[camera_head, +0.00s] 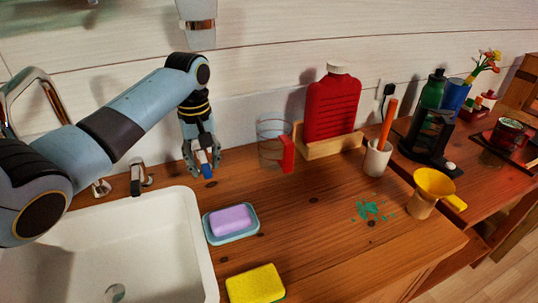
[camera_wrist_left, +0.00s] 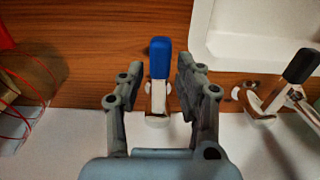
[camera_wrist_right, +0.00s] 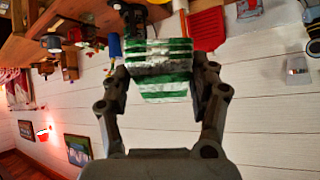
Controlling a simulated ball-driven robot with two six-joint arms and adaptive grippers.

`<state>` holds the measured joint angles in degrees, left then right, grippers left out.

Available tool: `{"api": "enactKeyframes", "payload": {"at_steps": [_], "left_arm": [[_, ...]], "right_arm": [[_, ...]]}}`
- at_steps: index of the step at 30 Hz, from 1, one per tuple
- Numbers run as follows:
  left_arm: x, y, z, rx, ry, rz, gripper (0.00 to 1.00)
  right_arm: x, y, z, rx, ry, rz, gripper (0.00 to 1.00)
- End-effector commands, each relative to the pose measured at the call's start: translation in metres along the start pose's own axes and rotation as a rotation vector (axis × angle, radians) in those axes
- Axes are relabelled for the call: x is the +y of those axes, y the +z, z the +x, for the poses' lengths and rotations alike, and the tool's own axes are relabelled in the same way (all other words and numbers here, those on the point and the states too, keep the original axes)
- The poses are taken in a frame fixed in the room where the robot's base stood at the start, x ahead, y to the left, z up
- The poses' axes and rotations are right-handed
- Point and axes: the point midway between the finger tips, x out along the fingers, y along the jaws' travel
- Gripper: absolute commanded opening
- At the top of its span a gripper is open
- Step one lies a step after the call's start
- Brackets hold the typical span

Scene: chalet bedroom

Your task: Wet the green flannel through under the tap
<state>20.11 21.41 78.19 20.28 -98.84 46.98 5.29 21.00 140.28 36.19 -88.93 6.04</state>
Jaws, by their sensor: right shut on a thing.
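The green and white striped flannel (camera_wrist_right: 165,88) shows in the right wrist view, pinched between the fingers of my right gripper (camera_wrist_right: 162,66). This gripper and the flannel are out of the head view. My left gripper (camera_head: 203,166) is over the counter behind the basin, fingers apart around a blue-ended lever (camera_head: 206,171). In the left wrist view the blue lever (camera_wrist_left: 160,58) stands between the open fingers with gaps at both sides. A black-ended lever (camera_head: 138,176) is to its left, by the chrome tap spout (camera_head: 45,85). No water is visible.
The white basin (camera_head: 205,262) fills the lower left. Purple soap (camera_head: 230,219) in a blue dish and a yellow sponge (camera_head: 255,284) lie right of it. A red-handled jug (camera_head: 270,150) stands near my left gripper. A red hot-water bottle (camera_head: 332,105) and yellow funnel (camera_head: 434,182) are further right.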

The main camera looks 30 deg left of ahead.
Motion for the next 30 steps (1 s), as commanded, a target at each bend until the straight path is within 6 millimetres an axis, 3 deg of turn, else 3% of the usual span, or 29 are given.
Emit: {"api": "enactKeyframes", "payload": {"at_steps": [1,7,19,30], "left_arm": [[0.0,0.0,0.0,0.0,0.0,0.0,0.26],[0.0,0.0,0.0,0.0,0.0,0.0,0.0],[0.001,0.0,-0.001,0.0,0.0,-0.006,0.0],[0.012,-0.001,-0.004,-0.001,0.0,-0.155,0.0]], "right_arm": [[0.0,0.0,0.0,0.0,0.0,0.0,0.35],[0.0,0.0,0.0,0.0,0.0,0.0,0.35],[0.0,-0.002,-0.002,0.0,0.0,0.0,0.35],[-0.005,-0.036,-0.029,0.003,0.001,-0.001,0.35]]}}
